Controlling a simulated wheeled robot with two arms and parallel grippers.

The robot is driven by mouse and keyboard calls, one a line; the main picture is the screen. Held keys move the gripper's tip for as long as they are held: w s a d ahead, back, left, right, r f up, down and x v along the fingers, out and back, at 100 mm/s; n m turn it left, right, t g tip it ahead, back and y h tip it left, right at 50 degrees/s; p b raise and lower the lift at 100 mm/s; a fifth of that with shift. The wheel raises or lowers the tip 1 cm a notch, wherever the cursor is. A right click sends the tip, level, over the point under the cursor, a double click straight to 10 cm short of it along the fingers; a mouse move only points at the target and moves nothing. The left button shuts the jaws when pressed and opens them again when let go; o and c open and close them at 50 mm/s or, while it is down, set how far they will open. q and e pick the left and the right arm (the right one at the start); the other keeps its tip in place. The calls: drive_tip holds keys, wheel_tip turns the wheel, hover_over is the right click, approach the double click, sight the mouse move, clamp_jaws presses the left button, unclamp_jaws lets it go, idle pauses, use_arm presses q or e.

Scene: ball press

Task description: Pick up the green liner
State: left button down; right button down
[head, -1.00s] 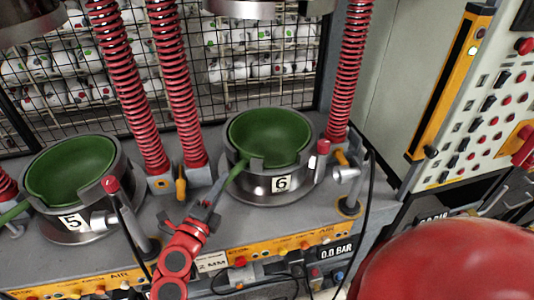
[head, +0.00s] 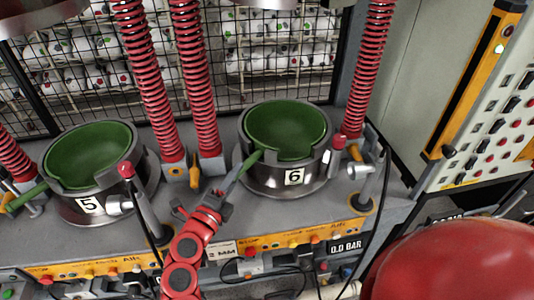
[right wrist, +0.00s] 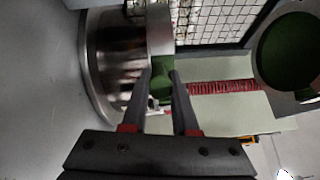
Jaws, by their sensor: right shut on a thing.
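The green liner (head: 285,125) sits as a bowl inside the metal mould (head: 262,180) marked 6. Its green handle reaches out at the lower left through the rim. My right gripper (head: 236,182) is at this handle, just left of the mould, shut on it. In the right wrist view my right gripper (right wrist: 161,75) has the green handle (right wrist: 162,84) between its fingertips, close to the mould's metal wall (right wrist: 115,62). The fingers hide part of the handle. A second green liner (head: 90,155) sits in the mould marked 5. My left gripper is not in view.
Red springs (head: 203,110) stand behind and between the moulds. A metal post with a red knob (head: 338,142) stands right of mould 6. A control panel (head: 490,125) is at the right. A wire mesh (head: 250,60) closes the back.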

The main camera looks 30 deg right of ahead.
wheel_tip(320, 180, up, 18)
drive_tip(key=b, duration=0.2)
idle(0.5)
idle(0.4)
